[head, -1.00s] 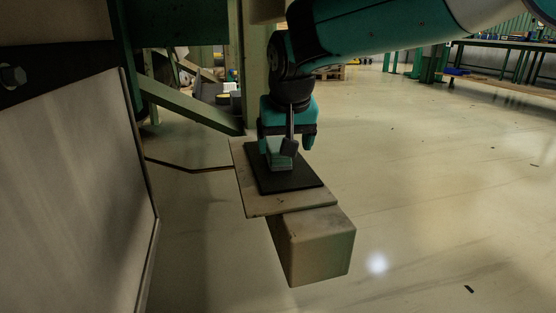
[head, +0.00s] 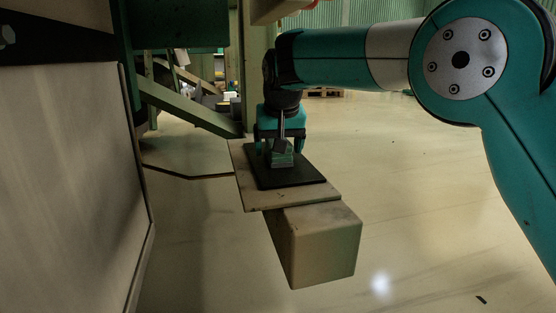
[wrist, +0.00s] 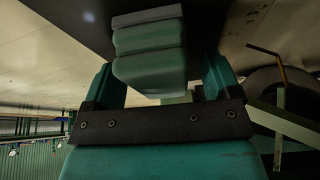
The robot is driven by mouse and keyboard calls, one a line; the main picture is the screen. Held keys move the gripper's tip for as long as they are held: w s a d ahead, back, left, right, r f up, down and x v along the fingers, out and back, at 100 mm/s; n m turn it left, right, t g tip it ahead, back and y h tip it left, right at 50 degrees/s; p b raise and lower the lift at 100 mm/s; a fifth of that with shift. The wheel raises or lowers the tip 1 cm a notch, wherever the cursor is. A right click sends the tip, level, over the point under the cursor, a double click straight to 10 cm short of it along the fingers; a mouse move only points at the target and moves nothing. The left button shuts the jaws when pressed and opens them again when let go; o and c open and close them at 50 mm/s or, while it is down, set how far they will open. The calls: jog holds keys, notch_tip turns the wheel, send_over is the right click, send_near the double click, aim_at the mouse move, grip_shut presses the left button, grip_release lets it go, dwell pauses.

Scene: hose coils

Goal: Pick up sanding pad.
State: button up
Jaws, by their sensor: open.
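The sanding pad (head: 282,158) is a small pale green-grey block with a grey base, lying on a black mat (head: 291,177). In the wrist view the pad (wrist: 149,48) shows large, in front of the gripper and between its two teal fingers. My gripper (head: 281,148) is directly over the pad in the head view, pointing down, with its fingers apart on either side. Part of the pad is hidden behind the gripper's dark front piece. I cannot tell whether a finger touches it.
The mat lies on a flat board (head: 328,196) on top of a beige box-shaped support (head: 325,247). A green steel frame (head: 190,108) stands close behind and to the left. A large pale panel (head: 75,180) fills the left side.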

jog(key=c, duration=1)
jog(key=shift+r, duration=0.1)
jog(key=shift+r, duration=0.1)
jog(key=shift+r+p, duration=0.5)
jog(key=shift+p, duration=0.3)
jog(key=p+v, duration=0.3)
jog(key=shift+w+a+r, duration=0.1)
jog(key=shift+w, duration=0.2)
jog(key=s+p, duration=0.2)
jog(key=s, duration=0.3)
jog(key=s+d+p, duration=0.1)
jog(key=s+p, duration=0.1)
jog(key=s, duration=0.3)
jog(key=s+p, duration=0.2)
jog(key=s, duration=0.4)
jog(key=shift+d+p, duration=0.3)
jog(key=shift+d, duration=0.1)
jog(key=shift+s+d+f, duration=0.1)
jog(key=shift+s+f, duration=0.25)
jog(key=shift+s, duration=0.35)
jog(key=shift+o, duration=0.4)
